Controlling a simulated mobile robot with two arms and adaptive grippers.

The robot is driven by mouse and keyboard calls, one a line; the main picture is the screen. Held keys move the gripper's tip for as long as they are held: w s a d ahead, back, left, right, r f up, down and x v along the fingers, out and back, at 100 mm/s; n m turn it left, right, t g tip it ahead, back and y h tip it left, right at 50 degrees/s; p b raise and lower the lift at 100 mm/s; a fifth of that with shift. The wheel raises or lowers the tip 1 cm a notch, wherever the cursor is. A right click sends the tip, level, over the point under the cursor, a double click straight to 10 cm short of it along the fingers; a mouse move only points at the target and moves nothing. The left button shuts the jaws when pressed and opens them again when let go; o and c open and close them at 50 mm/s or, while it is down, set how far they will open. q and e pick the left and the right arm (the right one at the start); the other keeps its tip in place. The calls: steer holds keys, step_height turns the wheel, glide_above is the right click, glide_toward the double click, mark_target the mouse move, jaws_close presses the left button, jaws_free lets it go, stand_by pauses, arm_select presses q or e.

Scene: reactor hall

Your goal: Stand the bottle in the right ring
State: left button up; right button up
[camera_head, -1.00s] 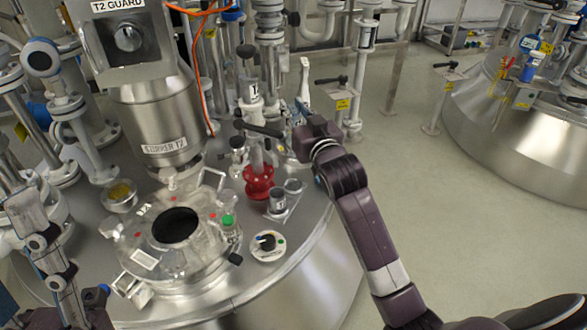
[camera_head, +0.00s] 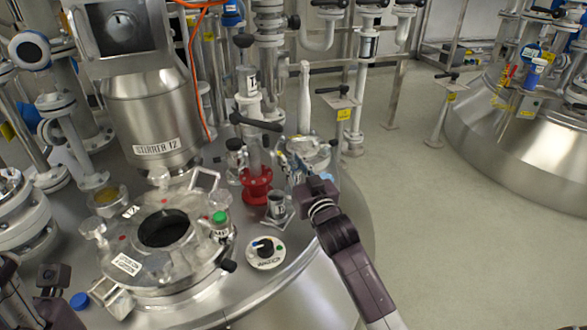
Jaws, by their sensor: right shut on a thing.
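My right gripper (camera_head: 302,168) is over the right part of the tank top, just right of the red-based valve. It is shut on a pale, partly clear thing, which I take to be the bottle (camera_head: 304,150); the fingers and clutter hide much of its outline. A small holder plate (camera_head: 278,221) is on the tank below and left of the gripper. A labelled grey cup (camera_head: 277,205) stands in its left place. The right ring is hidden or blurred behind my gripper and wrist. Parts of my left arm show at the lower left; its jaws are unclear (camera_head: 50,277).
A green-capped bottle (camera_head: 220,224) stands beside the open hatch (camera_head: 163,229). A round dial (camera_head: 265,252) is in front of the holder. The red-based valve (camera_head: 257,184) with a black handle rises close behind it. Bare tank top (camera_head: 290,285) lies to the front.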

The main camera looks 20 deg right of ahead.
steer(key=shift+f, duration=0.1)
steer(key=o, duration=1)
steer(key=shift+c, duration=0.2)
